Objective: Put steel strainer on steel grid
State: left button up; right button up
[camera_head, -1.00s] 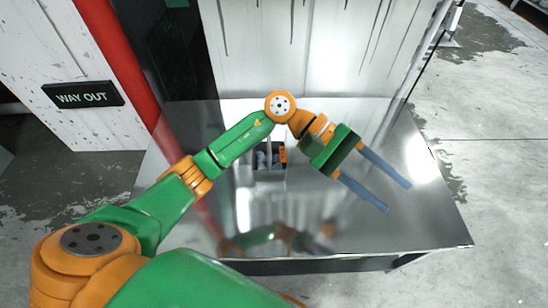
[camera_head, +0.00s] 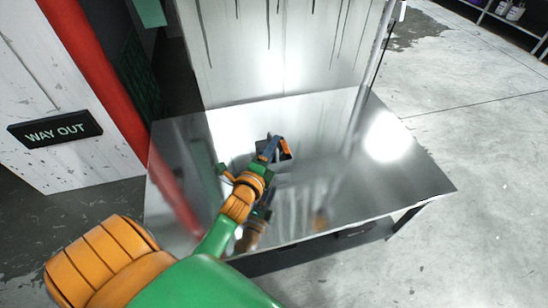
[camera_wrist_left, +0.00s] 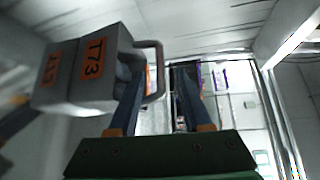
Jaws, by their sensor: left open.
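No steel strainer or steel grid can be made out in either view. My left gripper (camera_head: 268,149) is low over the steel table (camera_head: 400,180), its blue fingers pointing away at a grey block with an orange label (camera_head: 286,149). In the left wrist view my left gripper (camera_wrist_left: 158,78) is open. The grey block (camera_wrist_left: 92,85), marked T73, stands at its left, and its loop handle passes by the left finger. I cannot tell whether they touch. My gripper and forearm hide part of the block in the head view. My right gripper is not in view.
The shiny table mirrors the block and my arm. A pale streaked panel (camera_head: 275,50) stands behind the table. A red post (camera_head: 95,70) and a WAY OUT sign (camera_head: 55,130) are at the left. The table's right side is clear.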

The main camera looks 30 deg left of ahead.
pick_arm(q)
jog(key=shift+x, duration=1.05)
grip_shut()
dwell(0.5)
